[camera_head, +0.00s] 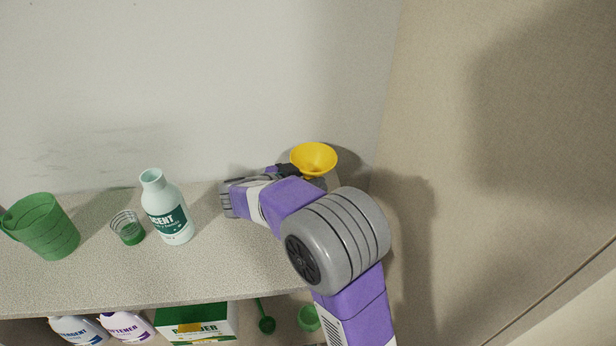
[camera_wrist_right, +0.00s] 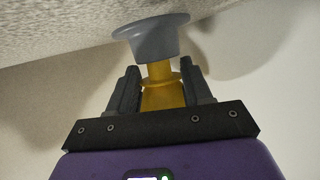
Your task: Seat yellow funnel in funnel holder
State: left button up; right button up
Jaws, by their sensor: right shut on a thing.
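The yellow funnel (camera_head: 313,157) is at the right end of the shelf, near the corner, with its wide mouth up. My right gripper (camera_wrist_right: 161,90) is shut on the funnel. In the right wrist view the funnel (camera_wrist_right: 162,96) sits between the two dark fingers, and its narrow spout points to the grey funnel holder (camera_wrist_right: 152,40). That view has the shelf at the top. The spout meets the holder's near edge; I cannot tell how deep it goes in. In the head view my arm and gripper mostly hide the holder. My left gripper is not in view.
On the shelf (camera_head: 100,278) stand a green jug (camera_head: 42,226), a small green-based cup (camera_head: 128,230) and a pale bottle (camera_head: 168,210), left of my arm. Bottles, a powder box (camera_head: 197,325) and a green scoop (camera_head: 266,324) are below. A wall (camera_head: 500,150) closes the right side.

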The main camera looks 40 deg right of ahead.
jog(key=shift+s+a+f, duration=0.1)
jog(key=shift+s+f, duration=0.15)
jog(key=shift+f, duration=0.4)
jog(key=shift+s+a+f, duration=0.1)
jog(key=shift+s+f, duration=0.1)
jog(key=shift+f, duration=0.45)
jog(key=o, duration=1.2)
jog(key=a+r, duration=0.1)
jog(key=a, duration=0.1)
jog(key=a+r+p, duration=0.1)
jog(key=a, duration=0.1)
jog(key=a+r, duration=0.2)
jog(key=shift+w+a+r+p, duration=0.1)
jog(key=shift+p, duration=0.3)
jog(key=shift+s+a+r, duration=0.15)
jog(key=shift+s+r, duration=0.1)
jog(key=shift+r, duration=0.15)
jog(key=shift+a+r, duration=0.1)
